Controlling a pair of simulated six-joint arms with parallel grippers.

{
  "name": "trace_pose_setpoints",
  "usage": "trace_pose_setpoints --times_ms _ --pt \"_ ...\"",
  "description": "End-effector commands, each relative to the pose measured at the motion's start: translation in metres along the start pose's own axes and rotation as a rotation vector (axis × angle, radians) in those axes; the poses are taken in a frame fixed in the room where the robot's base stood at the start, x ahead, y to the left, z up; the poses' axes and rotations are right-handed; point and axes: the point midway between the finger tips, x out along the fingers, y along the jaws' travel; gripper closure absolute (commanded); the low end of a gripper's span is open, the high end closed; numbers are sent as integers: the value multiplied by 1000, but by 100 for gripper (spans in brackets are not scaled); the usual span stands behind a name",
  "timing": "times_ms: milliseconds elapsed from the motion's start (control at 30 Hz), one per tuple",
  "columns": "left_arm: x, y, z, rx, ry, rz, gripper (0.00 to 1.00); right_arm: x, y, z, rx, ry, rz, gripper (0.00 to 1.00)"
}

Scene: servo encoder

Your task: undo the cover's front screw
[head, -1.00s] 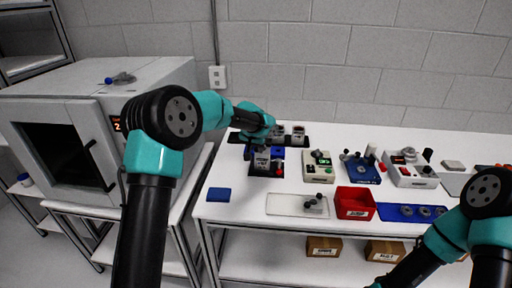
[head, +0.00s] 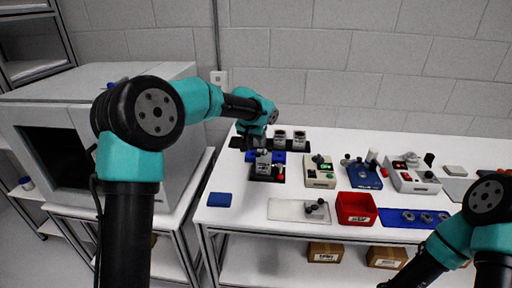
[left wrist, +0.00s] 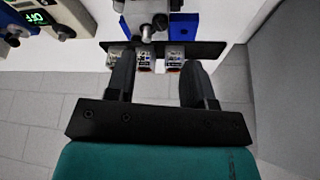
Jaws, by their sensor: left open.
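A grey servo unit with a light printed front face (head: 263,164) stands upright on a black fixture (head: 264,179) with blue parts, at the left of the white table. In the left wrist view the grey unit (left wrist: 138,18) is at the top edge, with a round silvery post on it (left wrist: 147,32) and a blue block (left wrist: 184,27) beside it. I cannot tell which screw is the cover's front one. My left gripper (head: 250,142) is behind and slightly left of the unit, apart from it. My right gripper is out of frame.
Rightward are a cream device (head: 320,178), a blue stand (head: 362,178) and a red bin (head: 356,207). A blue pad (head: 219,200) lies front left, with clear table around it.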

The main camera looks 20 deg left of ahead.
Motion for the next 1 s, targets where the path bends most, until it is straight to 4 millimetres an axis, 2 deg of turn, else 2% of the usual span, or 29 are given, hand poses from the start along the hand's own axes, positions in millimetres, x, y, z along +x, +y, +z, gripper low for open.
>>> trace_pose_setpoints --times_ms 33,300,500,667,1000 --pt "-11 0 0 0 3 1 52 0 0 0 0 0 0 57" --pt "-62 0 0 0 3 1 52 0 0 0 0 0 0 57" --pt "-86 0 0 -1 0 1 52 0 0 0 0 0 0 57" --pt "-92 0 0 0 -1 0 52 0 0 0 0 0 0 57" --pt "-92 -1 0 6 -3 2 52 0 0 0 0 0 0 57"
